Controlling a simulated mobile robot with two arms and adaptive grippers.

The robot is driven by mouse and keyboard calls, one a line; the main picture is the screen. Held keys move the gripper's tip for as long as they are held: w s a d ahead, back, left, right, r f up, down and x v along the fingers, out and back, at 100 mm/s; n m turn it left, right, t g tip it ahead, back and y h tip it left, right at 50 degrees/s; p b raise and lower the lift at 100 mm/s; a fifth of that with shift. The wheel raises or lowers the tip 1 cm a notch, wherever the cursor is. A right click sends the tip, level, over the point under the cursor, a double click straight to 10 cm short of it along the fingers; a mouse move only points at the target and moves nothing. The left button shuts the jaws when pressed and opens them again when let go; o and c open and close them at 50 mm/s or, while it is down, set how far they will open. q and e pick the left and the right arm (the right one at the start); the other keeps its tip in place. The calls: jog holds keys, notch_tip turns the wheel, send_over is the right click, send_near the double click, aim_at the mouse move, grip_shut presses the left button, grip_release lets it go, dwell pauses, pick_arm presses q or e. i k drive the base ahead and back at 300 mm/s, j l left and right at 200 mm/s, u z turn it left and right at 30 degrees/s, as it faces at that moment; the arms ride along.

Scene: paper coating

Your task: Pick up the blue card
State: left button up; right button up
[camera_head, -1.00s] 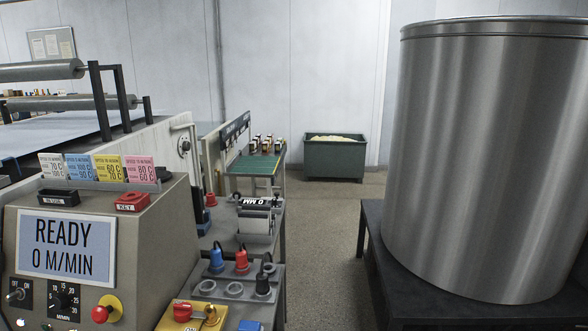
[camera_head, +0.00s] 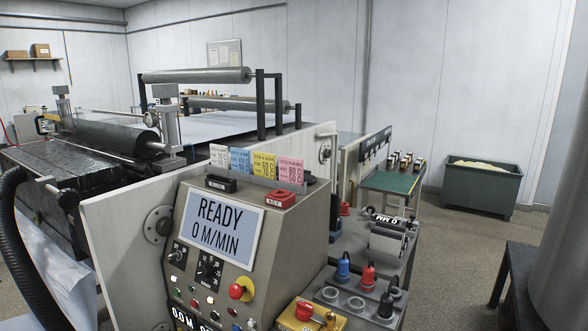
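The blue card (camera_head: 240,160) stands upright in a row of cards on top of the control console (camera_head: 160,285). It sits between a white card (camera_head: 218,156) on its left and a yellow card (camera_head: 264,165) on its right. A pink card (camera_head: 290,172) is at the right end of the row. The cards carry printed text and rest in a holder behind a black block and a red block. Neither of my grippers shows in the head view.
The console has a screen (camera_head: 217,226) reading READY 0 M/MIN, knobs and a red button (camera_head: 241,289). A bench with blue, red and black plugs (camera_head: 343,266) stands to its right. Rollers (camera_head: 195,76) rise behind. Open floor lies right, before a green bin (camera_head: 480,187).

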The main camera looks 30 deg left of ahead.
aim_at(240, 159)
jog(key=u, duration=1.3)
